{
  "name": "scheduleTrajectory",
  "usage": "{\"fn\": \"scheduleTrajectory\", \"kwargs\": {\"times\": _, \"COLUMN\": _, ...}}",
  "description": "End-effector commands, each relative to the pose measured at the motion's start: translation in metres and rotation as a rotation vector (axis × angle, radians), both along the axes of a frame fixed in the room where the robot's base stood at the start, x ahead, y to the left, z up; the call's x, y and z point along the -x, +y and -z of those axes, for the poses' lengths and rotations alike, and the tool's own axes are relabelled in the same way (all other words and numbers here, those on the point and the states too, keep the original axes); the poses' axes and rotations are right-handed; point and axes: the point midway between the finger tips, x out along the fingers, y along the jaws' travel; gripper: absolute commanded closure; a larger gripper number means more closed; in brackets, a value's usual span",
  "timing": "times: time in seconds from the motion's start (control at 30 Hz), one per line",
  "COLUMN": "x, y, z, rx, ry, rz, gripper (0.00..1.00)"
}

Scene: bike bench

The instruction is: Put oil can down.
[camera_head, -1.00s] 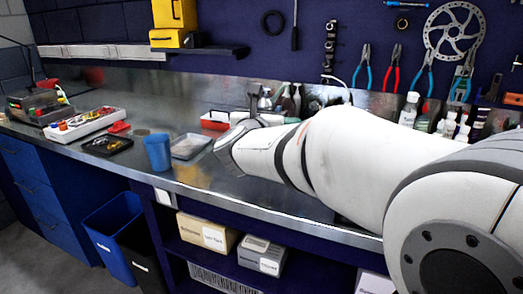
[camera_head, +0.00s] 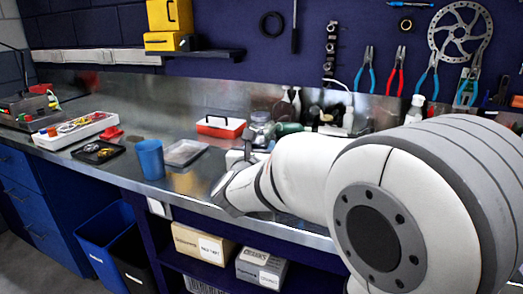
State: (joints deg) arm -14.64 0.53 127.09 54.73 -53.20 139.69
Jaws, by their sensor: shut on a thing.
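My gripper (camera_head: 250,142) is partly in view over the front half of the metal bench (camera_head: 205,207), just beyond my white wrist. It is small and dark here, and my wrist hides much of it. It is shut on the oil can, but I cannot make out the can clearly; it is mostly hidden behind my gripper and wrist. I cannot tell whether the can touches the bench top.
A red and white toolbox (camera_head: 219,127) stands behind and left of my gripper. A clear tray (camera_head: 184,152), a blue cup (camera_head: 150,159) and a black tray (camera_head: 98,152) lie further left. Bottles and a green item (camera_head: 289,128) stand behind. Bare bench shows around the cup.

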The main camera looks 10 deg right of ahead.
Motion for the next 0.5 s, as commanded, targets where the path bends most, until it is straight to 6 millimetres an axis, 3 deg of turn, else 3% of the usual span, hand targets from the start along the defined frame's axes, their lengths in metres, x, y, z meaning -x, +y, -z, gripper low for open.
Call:
{"fn": "scheduleTrajectory", "kwargs": {"times": 0.4, "x": 0.0001, "y": -0.0011, "z": 0.0046, "rx": 0.0, "ry": -0.004, "rz": 0.002, "gripper": 0.94}}
{"fn": "scheduleTrajectory", "kwargs": {"times": 0.43, "x": 0.0001, "y": -0.0011, "z": 0.0051, "rx": 0.0, "ry": -0.002, "rz": 0.002, "gripper": 0.59}}
{"fn": "scheduleTrajectory", "kwargs": {"times": 0.5, "x": 0.0, "y": -0.0012, "z": 0.004, "rx": 0.0, "ry": -0.002, "rz": 0.002, "gripper": 0.54}}
